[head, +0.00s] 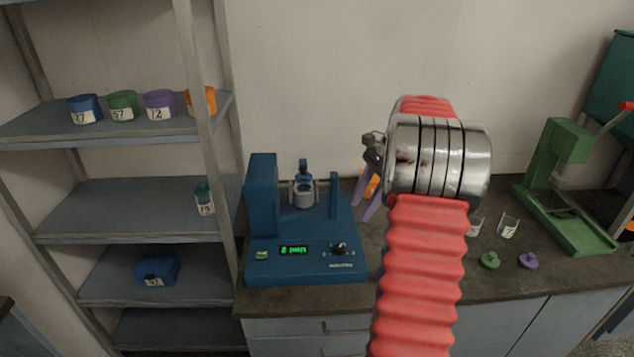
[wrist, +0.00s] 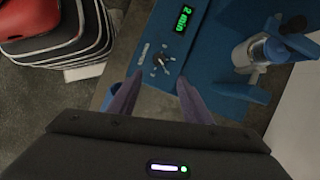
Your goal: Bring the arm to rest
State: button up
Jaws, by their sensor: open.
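My gripper (head: 369,196) hangs over the bench to the right of the blue sieve shaker, its purple fingers pointing down and apart. In the wrist view my gripper (wrist: 157,92) is open with nothing between the fingers, and the shaker's knob lies beyond the fingertips. The blue sieve shaker (head: 304,262) stands on the bench with its green display reading 2 min. My red arm hides part of the bench.
A grey shelf (head: 85,210) at left holds several numbered coloured containers. An orange item (head: 369,184) is partly hidden behind my gripper. Two clear cups, a green lid (head: 489,261) and a purple lid (head: 528,261) lie on the bench at right, near a green press (head: 560,190).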

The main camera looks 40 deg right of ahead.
dwell(0.3)
notch_tip(320, 180, down, 4)
jog(key=s+a+n+h, duration=0.1)
jog(key=s+a+n, duration=0.15)
jog(key=n, duration=0.25)
jog(key=s+a+r+n+t+h, duration=0.1)
jog(key=s+a+r+n, duration=0.2)
jog(key=a, duration=0.9)
jog(key=s+a+r+n+t+h, duration=0.1)
jog(key=s+a+r+n, duration=0.3)
jog(key=a+n, duration=0.4)
jog(key=s+a+r+n+t+h, duration=0.1)
jog(key=s+a+n, duration=0.4)
jog(key=a, duration=1.1)
notch_tip(320, 180, up, 2)
jog(key=shift+s+r+n+t, duration=0.2)
jog(key=shift+s+n+t, duration=0.2)
jog(key=shift+t, duration=0.1)
